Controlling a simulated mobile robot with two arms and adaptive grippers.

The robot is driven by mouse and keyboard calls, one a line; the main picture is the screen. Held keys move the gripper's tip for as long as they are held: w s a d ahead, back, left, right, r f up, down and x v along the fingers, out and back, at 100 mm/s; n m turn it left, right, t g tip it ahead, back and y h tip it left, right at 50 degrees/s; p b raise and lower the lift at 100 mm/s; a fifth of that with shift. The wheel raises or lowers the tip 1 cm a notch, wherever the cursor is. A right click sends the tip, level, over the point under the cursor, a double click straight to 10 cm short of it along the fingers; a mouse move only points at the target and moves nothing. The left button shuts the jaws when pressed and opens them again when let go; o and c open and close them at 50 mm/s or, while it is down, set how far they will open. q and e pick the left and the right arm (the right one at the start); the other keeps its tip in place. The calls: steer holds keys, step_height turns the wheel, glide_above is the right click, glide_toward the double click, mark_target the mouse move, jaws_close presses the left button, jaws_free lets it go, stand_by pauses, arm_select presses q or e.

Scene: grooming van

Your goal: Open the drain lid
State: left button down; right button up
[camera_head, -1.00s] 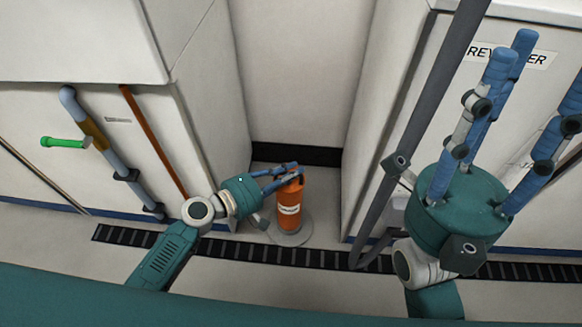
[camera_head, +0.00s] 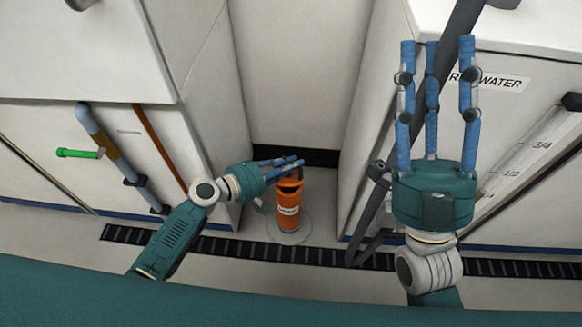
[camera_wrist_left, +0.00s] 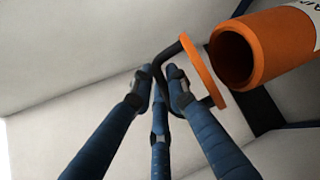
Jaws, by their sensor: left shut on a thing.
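The orange drain pipe (camera_head: 289,212) stands upright on a round floor base, with a white label on its front. In the left wrist view its dark, round mouth shows at the top of the pipe (camera_wrist_left: 275,45). The orange drain lid (camera_wrist_left: 203,73) is tilted up, clear of the mouth, and shows nearly edge-on. My left gripper (camera_head: 292,162) is shut on the lid's black handle (camera_wrist_left: 160,62), just above the pipe; the fingers partly hide lid and handle in the head view. My right gripper (camera_head: 437,48) is open and empty, fingers upward, before the right cabinet.
White cabinets stand left (camera_head: 85,50) and right (camera_head: 510,130) of the pipe's recess. A grey hose (camera_head: 385,195) runs down the right cabinet's edge. A dark floor grate (camera_head: 330,257) crosses in front.

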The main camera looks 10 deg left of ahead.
arm_select(q)
steer(key=shift+w+a+r, duration=0.15)
steer(key=shift+w+r, duration=0.05)
steer(key=shift+w, duration=0.25)
stand_by(0.3)
steer(key=c, duration=1.9)
jaws_free()
steer(key=shift+c, duration=0.2)
steer(key=shift+r, duration=0.1)
steer(key=shift+r, duration=0.35)
step_height(320, 180, up, 9)
